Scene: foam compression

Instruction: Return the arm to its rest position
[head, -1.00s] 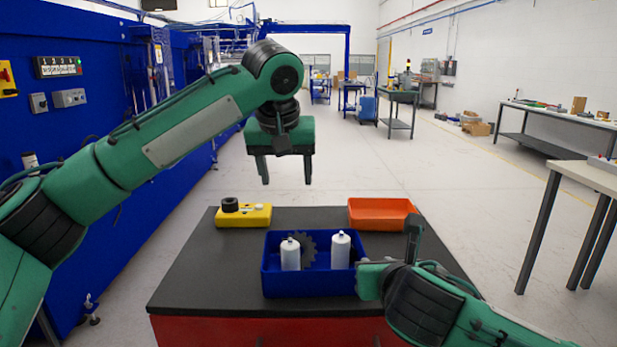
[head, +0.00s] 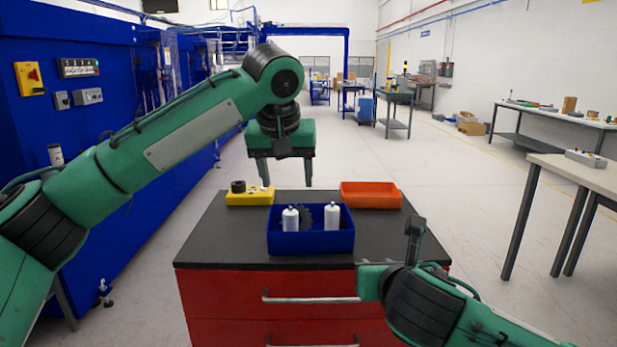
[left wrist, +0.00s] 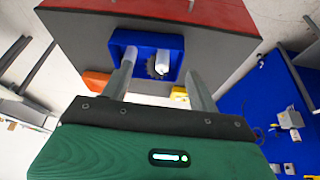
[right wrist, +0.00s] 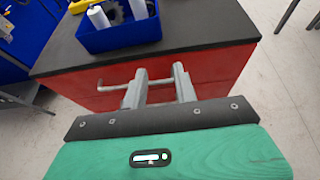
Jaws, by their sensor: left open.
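My left arm reaches across the head view from the left. A blue bin (head: 310,243) on the cart holds two white bottles (head: 290,219) (head: 331,216) and a dark gear (head: 304,214).
The black-topped red cart (head: 225,240) stands ahead, with a drawer handle (head: 310,300) facing me. A yellow case (head: 250,198) and an orange tray (head: 371,196) sit at its back. Blue machinery (head: 60,130) lines the left; a table (head: 570,172) stands right. Open floor lies beyond.

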